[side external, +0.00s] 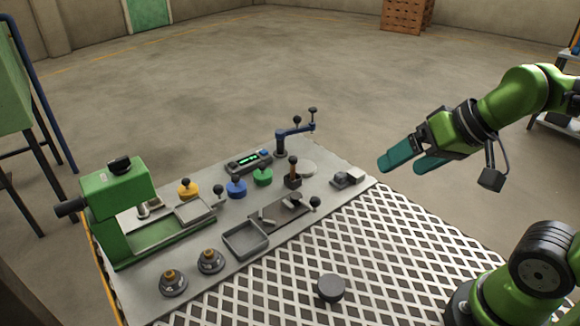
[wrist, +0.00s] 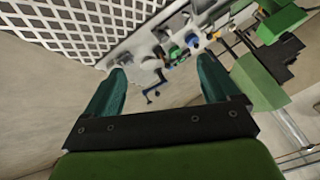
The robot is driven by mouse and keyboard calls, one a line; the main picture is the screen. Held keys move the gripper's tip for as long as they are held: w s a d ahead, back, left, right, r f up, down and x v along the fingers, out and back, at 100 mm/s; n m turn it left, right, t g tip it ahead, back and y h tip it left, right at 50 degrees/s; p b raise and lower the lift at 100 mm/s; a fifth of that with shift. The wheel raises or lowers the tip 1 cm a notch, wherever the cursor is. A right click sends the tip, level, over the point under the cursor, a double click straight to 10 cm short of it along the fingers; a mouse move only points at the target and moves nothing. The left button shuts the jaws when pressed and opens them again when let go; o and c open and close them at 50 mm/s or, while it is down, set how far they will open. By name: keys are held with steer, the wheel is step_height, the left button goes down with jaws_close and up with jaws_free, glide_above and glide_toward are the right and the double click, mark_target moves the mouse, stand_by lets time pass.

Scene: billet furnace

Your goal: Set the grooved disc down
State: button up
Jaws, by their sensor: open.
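A dark grey round disc (side external: 331,289) lies on the white lattice top of the table at the front, apart from the grey plate. A groove on it is too small to make out. A pale flat disc (side external: 307,168) lies at the back of the plate, partly behind a knobbed lever; I cannot tell whether it is grooved. My gripper (side external: 405,165) is raised at the right, beyond the table's back right edge and well away from both discs. Its teal fingers are spread with nothing between them, as the wrist view (wrist: 161,66) also shows.
The grey plate (side external: 210,238) carries a green machine (side external: 118,195), a shallow square tray (side external: 246,240), yellow, blue and green knobs, two round dark fittings and a blue crank (side external: 295,132). The lattice top (side external: 400,260) is mostly clear.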

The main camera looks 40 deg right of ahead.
steer(key=shift+f, duration=0.1)
steer(key=m+g+h, duration=0.2)
steer(key=m+g, duration=0.5)
steer(key=m, duration=2.7)
glide_above(332, 285)
step_height(332, 285, down, 18)
steer(key=shift+d+r, duration=0.15)
steer(key=shift+r, duration=0.1)
steer(key=shift+f, duration=3)
